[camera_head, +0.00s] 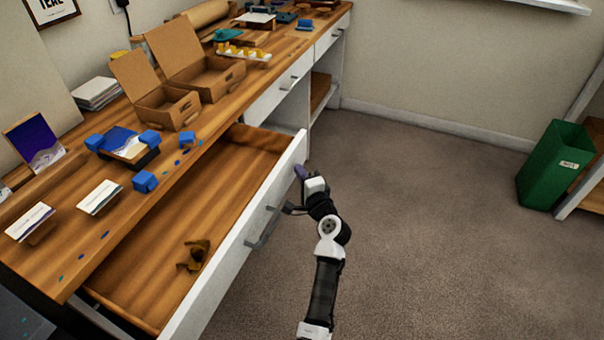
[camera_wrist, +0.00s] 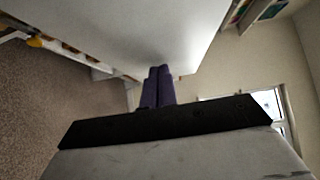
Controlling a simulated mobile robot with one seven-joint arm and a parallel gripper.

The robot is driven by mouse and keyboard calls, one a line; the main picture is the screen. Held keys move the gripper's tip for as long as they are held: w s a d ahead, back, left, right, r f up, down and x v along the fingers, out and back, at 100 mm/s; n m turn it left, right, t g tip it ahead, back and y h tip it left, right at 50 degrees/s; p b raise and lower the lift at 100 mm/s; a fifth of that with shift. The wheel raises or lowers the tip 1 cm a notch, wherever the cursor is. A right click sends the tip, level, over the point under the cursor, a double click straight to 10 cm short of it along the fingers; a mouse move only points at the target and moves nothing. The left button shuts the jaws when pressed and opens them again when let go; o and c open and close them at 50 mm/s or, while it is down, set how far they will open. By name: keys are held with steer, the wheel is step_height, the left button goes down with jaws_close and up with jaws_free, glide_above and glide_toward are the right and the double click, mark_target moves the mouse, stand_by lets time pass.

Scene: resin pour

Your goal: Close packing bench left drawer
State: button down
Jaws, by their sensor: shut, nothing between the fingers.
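The packing bench left drawer (camera_head: 277,197) is pulled far out in the head view, with its white front and grey bar handle (camera_head: 265,228) facing right. A small brown object (camera_head: 196,254) lies inside on the wooden drawer bottom. My gripper (camera_head: 300,171) is shut and empty. Its purple fingers are at the drawer front's upper edge, toward the far end and beyond the handle. In the wrist view, the shut fingers (camera_wrist: 158,86) point at a large white panel (camera_wrist: 150,35). I cannot tell whether they touch it.
The bench top (camera_head: 75,225) holds open cardboard boxes (camera_head: 167,107), blue blocks (camera_head: 145,182) and cards (camera_head: 100,198). Another drawer (camera_head: 277,92) farther along is shut. A green bin (camera_head: 553,165) stands at the right. The carpet (camera_head: 430,230) between is clear.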

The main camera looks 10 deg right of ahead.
steer(key=w+a+p, duration=0.1)
steer(key=w+a, duration=0.3)
steer(key=a, duration=0.2)
steer(key=w+a+p, duration=0.1)
steer(key=w+a, duration=0.3)
steer(key=a, duration=0.2)
steer(key=w+a+p, duration=0.1)
steer(key=w+a, duration=0.4)
steer(key=a, duration=0.1)
steer(key=shift+w+a+p, duration=0.1)
steer(key=shift+a+p, duration=0.1)
steer(key=shift+p, duration=0.15)
steer(key=shift+w+a+r, duration=0.15)
steer(key=shift+w+a, duration=0.05)
steer(key=shift+a, duration=0.05)
